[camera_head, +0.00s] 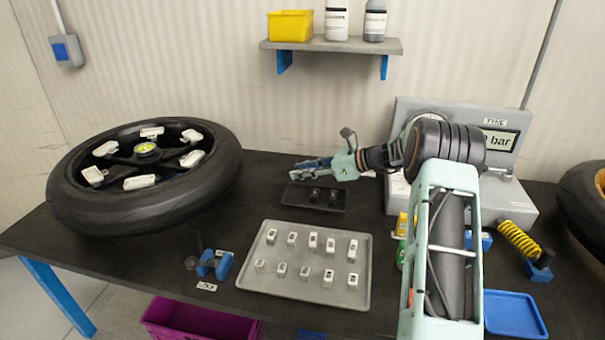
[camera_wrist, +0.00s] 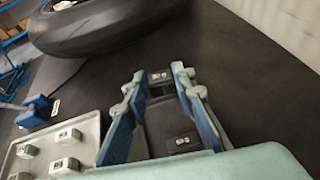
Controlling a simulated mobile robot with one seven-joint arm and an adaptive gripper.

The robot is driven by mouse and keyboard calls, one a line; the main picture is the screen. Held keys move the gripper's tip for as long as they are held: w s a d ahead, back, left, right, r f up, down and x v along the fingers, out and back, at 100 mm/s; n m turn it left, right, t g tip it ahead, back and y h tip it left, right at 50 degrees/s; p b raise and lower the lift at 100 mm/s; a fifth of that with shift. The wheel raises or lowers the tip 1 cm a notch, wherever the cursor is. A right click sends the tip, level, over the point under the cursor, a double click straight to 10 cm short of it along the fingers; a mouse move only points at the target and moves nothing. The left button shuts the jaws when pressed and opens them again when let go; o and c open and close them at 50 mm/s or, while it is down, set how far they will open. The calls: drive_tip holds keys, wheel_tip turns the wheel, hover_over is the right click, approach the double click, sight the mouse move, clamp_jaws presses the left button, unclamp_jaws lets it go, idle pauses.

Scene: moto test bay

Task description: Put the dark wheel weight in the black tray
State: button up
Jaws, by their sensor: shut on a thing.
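The black tray (camera_head: 294,203) lies on the dark table at the back, behind the grey tray. Two small dark blocks, wheel weights by their look, sit in it (camera_head: 316,194). My gripper (camera_head: 300,165) reaches left, just behind and above the black tray in the head view. In the wrist view, its blue-padded fingers (camera_wrist: 158,72) are apart with a dark wheel weight (camera_wrist: 160,77) between their tips. Another dark block (camera_wrist: 182,141) with a pale label shows lower, between the fingers. The head view does not show the held weight clearly.
A grey tray (camera_head: 244,278) holds several pale weights in front. A large wheel (camera_head: 190,212) lies at left. A grey gauge unit (camera_head: 512,200) stands at right, with a yellow spring (camera_head: 519,240) and a blue tray (camera_head: 515,312) nearby. A shelf (camera_head: 330,44) hangs above.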

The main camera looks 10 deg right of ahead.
sight(302, 198)
wheel_tip(302, 198, down, 4)
drive_tip(key=b, duration=0.2)
drive_tip(key=shift+r+b, duration=0.25)
drive_tip(key=shift+b, duration=0.05)
drive_tip(key=shift+f+b, duration=0.5)
drive_tip(key=shift+f, duration=1)
drive_tip(key=o, duration=1)
wheel_tip(302, 198, up, 7)
drive_tip(key=p, duration=0.5)
